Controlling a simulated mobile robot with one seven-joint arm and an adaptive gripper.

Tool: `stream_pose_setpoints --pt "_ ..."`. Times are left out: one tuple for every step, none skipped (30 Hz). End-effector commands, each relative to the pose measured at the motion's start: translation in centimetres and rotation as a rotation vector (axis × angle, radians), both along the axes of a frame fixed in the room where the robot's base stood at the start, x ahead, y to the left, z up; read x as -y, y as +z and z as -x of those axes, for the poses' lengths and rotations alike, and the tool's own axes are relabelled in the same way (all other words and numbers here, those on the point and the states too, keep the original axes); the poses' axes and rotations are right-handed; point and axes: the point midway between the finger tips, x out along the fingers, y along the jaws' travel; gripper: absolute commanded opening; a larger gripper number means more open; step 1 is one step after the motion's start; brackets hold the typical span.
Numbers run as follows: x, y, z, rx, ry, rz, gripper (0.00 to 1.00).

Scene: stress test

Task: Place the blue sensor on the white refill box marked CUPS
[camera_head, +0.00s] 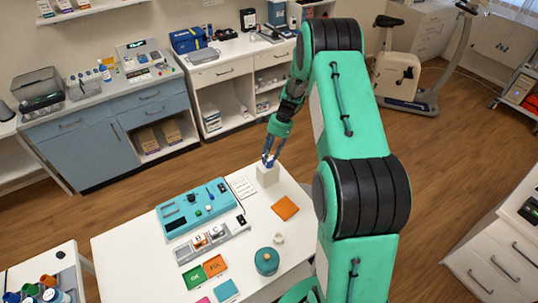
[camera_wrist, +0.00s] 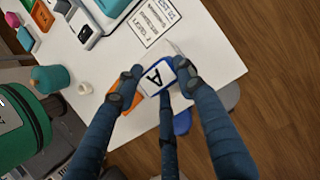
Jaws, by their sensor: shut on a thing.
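My gripper (camera_head: 270,158) is at the far right corner of the white table, directly over a small plain white box (camera_head: 267,176). In the wrist view my gripper (camera_wrist: 160,78) has its fingers shut around the blue sensor (camera_wrist: 158,77), which has a blue rim and a white face with a black "A". In the head view only a bit of blue shows between the fingertips. The box is mostly hidden behind the sensor and fingers in the wrist view. No CUPS marking is readable. I cannot tell whether the sensor touches the box top.
Near the box lie a printed sheet (camera_head: 242,187) and an orange pad (camera_head: 285,208). A teal tray (camera_head: 172,228) with small items, a teal lidded pot (camera_head: 266,262) and a small cream cup (camera_head: 279,239) stand further away. The table edge is close beside the box.

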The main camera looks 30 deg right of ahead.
Motion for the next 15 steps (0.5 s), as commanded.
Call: stream_pose_setpoints --pt "-0.01 -0.16 0.01 0.000 0.000 0.000 0.10" --pt "-0.01 -0.23 0.01 0.000 0.000 0.000 0.10" --pt "-0.01 -0.19 0.01 0.000 0.000 0.000 0.46" --pt "-0.01 -0.18 0.01 0.000 0.000 0.000 0.52" --pt "-0.01 -0.18 0.01 0.000 0.000 0.000 0.57" --pt "-0.01 -0.18 0.01 0.000 0.000 0.000 0.57" --pt "0.00 -0.17 0.01 0.000 0.000 0.000 0.57" --pt "0.00 -0.17 0.01 0.000 0.000 0.000 0.57" --pt "0.00 -0.17 0.01 0.000 0.000 0.000 0.57" --pt "0.00 -0.16 0.01 0.000 0.000 0.000 0.57" --pt "-0.01 -0.16 0.01 0.000 0.000 0.000 0.57" --pt "-0.01 -0.16 0.01 0.000 0.000 0.000 0.57" --pt "-0.01 -0.16 0.01 0.000 0.000 0.000 0.57" --pt "-0.01 -0.14 0.01 0.000 0.000 0.000 0.57" --pt "0.00 -0.09 0.01 0.000 0.000 0.000 0.57"
